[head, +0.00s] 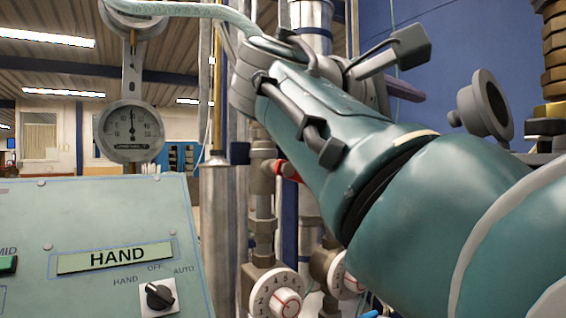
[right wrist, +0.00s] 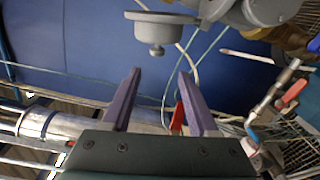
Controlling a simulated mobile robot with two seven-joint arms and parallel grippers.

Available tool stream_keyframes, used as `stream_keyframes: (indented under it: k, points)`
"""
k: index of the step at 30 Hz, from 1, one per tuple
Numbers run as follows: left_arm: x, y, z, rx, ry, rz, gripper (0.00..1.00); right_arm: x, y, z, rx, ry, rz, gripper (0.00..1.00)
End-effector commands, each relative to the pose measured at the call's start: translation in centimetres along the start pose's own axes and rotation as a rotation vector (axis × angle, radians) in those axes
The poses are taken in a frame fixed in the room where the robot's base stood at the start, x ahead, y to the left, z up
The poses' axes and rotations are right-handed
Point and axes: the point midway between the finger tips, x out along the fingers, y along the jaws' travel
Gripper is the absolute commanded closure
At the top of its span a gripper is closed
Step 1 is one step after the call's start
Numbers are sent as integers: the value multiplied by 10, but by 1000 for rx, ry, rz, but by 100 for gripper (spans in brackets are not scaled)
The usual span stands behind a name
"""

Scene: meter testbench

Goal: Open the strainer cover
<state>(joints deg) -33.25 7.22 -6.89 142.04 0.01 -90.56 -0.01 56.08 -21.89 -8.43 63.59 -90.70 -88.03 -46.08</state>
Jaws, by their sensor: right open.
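The strainer cover seems to be the grey round flanged part (head: 487,108) at the right of the head view, with a small knob on its left side. It also shows in the right wrist view as a grey disc (right wrist: 160,30) with its knob toward my fingers. My right gripper (right wrist: 160,72) is open and empty, its two purple fingers apart from the cover and knob. In the head view a purple finger of my right gripper (head: 404,90) shows left of the cover; my arm hides most of the gripper. My left gripper is not in view.
A control panel (head: 110,225) with a HAND label and selector knob stands at the lower left. A round gauge (head: 131,132) hangs above it. Vertical pipes (head: 217,215) and white dials (head: 277,296) stand behind my right arm. Brass fittings (head: 554,60) are at the far right.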

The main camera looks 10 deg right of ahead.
Motion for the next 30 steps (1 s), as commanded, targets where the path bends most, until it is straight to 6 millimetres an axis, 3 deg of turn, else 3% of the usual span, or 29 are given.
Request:
stream_keyframes:
  k: [1, 7, 15, 21, 30]
  points:
    - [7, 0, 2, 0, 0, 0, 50, 0, -5, 2, -9, -17, 20, 40]
    - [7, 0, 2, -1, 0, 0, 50, 11, -1, 8, -26, -43, 48, 40]
    - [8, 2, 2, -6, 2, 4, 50, 63, 2, 11, -23, -46, 47, 40]
    - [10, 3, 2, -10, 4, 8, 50, 90, 3, 12, -24, -44, 46, 40]
    - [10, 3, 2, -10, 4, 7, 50, 98, 4, 12, -22, -42, 46, 40]
